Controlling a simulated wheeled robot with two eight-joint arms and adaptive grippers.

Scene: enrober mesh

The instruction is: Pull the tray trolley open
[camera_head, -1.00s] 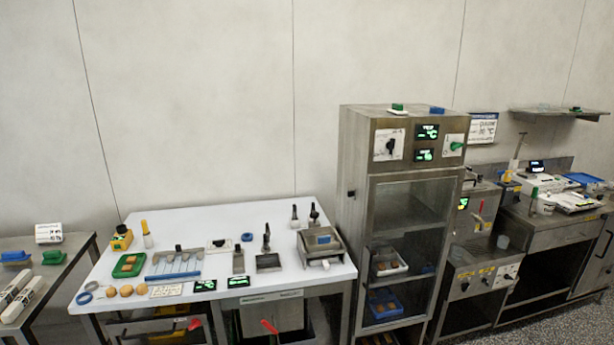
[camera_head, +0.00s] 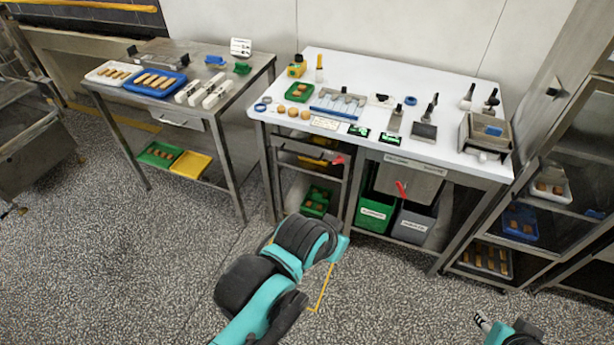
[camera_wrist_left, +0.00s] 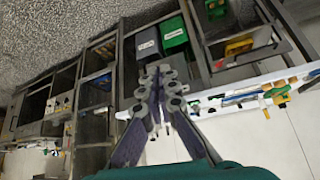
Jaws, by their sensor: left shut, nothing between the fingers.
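The tray trolley appears to be the metal frame (camera_head: 348,187) under the left part of the white table, with a red handle (camera_head: 338,160) at its top. It holds a yellow tray (camera_head: 313,161) and a green tray (camera_head: 316,202), and stands under the tabletop. In the left wrist view, which is upside down, the yellow tray (camera_wrist_left: 238,46) is right of my left gripper (camera_wrist_left: 160,72). That gripper is shut and empty, apart from the trolley. In the head view my left arm is in front of the table; its fingers are hidden. My right arm's end (camera_head: 515,333) is partly cut off.
Green and grey bins (camera_head: 374,212) stand beside the trolley under a metal panel with another red handle (camera_head: 401,188). A side table (camera_head: 228,92) is at left, a glass-door cabinet (camera_head: 560,150) at right. The speckled floor (camera_head: 180,245) in front is clear.

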